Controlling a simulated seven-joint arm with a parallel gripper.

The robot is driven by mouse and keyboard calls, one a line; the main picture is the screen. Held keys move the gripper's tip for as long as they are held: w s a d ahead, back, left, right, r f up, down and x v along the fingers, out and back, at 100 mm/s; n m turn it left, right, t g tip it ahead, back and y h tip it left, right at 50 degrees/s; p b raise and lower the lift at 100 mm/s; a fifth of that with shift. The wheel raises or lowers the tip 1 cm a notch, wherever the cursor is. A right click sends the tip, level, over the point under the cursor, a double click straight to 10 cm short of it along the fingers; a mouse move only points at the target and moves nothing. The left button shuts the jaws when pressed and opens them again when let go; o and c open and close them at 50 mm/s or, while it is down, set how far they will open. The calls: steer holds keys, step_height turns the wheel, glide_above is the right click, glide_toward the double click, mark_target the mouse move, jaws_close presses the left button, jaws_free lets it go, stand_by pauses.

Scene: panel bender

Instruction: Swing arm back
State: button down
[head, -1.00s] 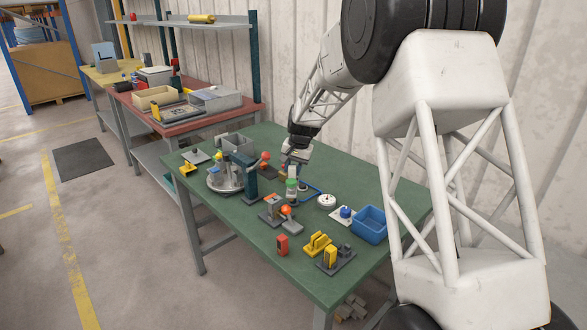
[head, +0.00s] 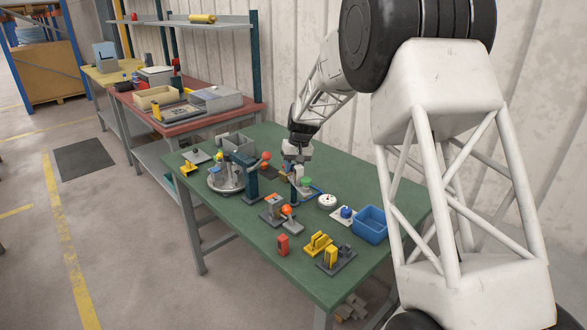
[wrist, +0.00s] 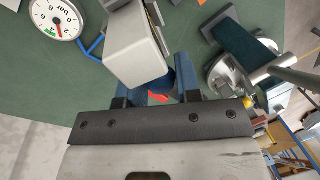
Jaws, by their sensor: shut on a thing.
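My gripper (head: 296,184) is low over the back middle of the green bench (head: 235,252), fingers pointing down. In the wrist view its two dark blue fingers (wrist: 160,92) have a small red part (wrist: 158,97) between them. Most of that part is hidden, so I cannot tell its shape. A pale grey block (wrist: 137,45) hides some of the left finger. I cannot make out which piece is the swing arm. A dark teal post (head: 249,181) beside a round metal turntable (head: 226,182) stands left of my gripper.
A white gauge (head: 327,201) and a blue bin (head: 370,223) are further right. Red-orange and yellow fixtures (head: 318,243) stand toward the front. The front left bench top is clear.

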steer(key=shift+n+g, duration=0.3)
steer(key=shift+n, duration=1.6)
steer(key=c, duration=0.8)
jaws_free()
steer(key=shift+v, duration=3.9)
steer(key=shift+a, duration=0.2)
